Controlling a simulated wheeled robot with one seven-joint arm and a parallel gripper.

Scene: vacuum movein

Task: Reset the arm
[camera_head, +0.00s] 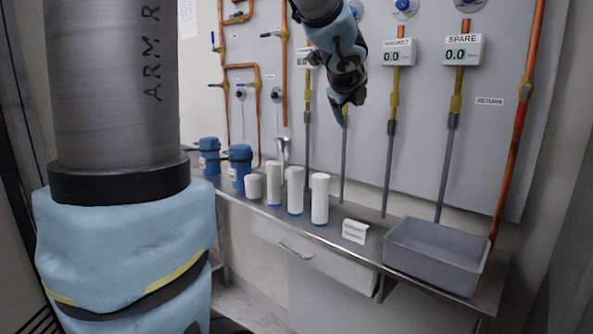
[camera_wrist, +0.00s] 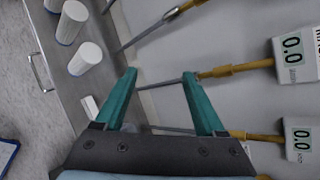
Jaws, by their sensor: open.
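My gripper (camera_head: 341,108) hangs in the air in front of the wall panel in the head view, above the steel bench. In the wrist view my gripper (camera_wrist: 160,82) shows its two green fingers spread apart, with nothing between them but the panel and a thin grey pipe behind. The fingers touch nothing that I can see. A large blue-covered link of my arm fills the left of the head view.
A steel bench (camera_head: 375,243) runs along the wall panel (camera_head: 500,155). On it stand several white cylinders (camera_head: 320,198), two blue containers (camera_head: 240,166), a small white sign (camera_head: 355,231) and a grey bin (camera_head: 437,254). Pipes with gauge displays (camera_head: 462,50) stand out from the panel.

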